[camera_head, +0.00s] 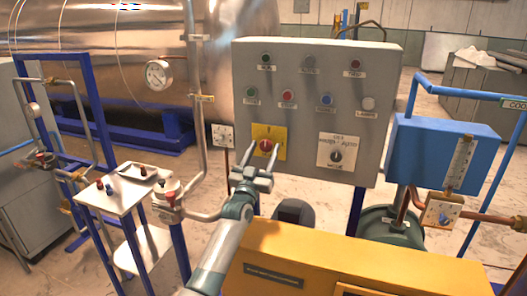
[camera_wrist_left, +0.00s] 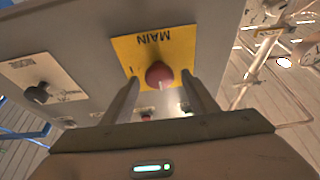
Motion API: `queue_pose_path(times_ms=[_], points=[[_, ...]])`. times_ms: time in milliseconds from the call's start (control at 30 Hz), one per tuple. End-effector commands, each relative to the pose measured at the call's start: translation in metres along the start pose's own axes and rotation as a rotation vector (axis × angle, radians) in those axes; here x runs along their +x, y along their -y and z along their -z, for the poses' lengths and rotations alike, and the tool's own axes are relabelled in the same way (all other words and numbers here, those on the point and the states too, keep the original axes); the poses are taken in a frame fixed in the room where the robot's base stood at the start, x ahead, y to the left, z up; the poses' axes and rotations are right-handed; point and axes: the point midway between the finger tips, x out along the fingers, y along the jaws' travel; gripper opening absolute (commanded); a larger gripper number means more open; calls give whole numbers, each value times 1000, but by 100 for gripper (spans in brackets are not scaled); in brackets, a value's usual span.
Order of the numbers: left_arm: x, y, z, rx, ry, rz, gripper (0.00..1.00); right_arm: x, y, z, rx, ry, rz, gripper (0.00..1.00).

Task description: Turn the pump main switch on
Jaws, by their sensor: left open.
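The pump main switch is a red knob (camera_head: 266,146) on a yellow plate (camera_head: 268,135) on the grey control panel (camera_head: 315,60). In the left wrist view the knob (camera_wrist_left: 159,74) sits on the yellow plate marked MAIN (camera_wrist_left: 154,46), which appears upside down. My left gripper (camera_head: 263,155) is open, its fingers pointing at the panel. In the left wrist view its two fingers (camera_wrist_left: 163,95) stand on either side of the knob with gaps; I cannot tell how far the tips are from the plate. The right gripper does not show.
A black mode selector (camera_head: 336,156) is to the right of the yellow plate. Several lamps and coloured buttons (camera_head: 288,96) are above. A yellow cabinet (camera_head: 340,262) stands low in front. A white tray table (camera_head: 127,187) and pipes are at left, a blue box (camera_head: 430,150) at right.

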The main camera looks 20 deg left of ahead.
Motion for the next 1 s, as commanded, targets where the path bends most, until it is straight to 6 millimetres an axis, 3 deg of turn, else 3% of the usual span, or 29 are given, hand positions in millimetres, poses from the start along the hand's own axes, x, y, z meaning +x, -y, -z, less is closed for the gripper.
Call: queue_pose_path(times_ms=[67,233,267,667,1000], points=[[0,0,0,0,0,0,54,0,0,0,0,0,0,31],[0,0,0,0,0,0,15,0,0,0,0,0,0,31],[0,0,0,0,0,0,13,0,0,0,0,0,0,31],[-1,1,-1,38,0,-16,13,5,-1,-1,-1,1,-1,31],[-2,3,-3,216,0,-89,13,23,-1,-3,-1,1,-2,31]])
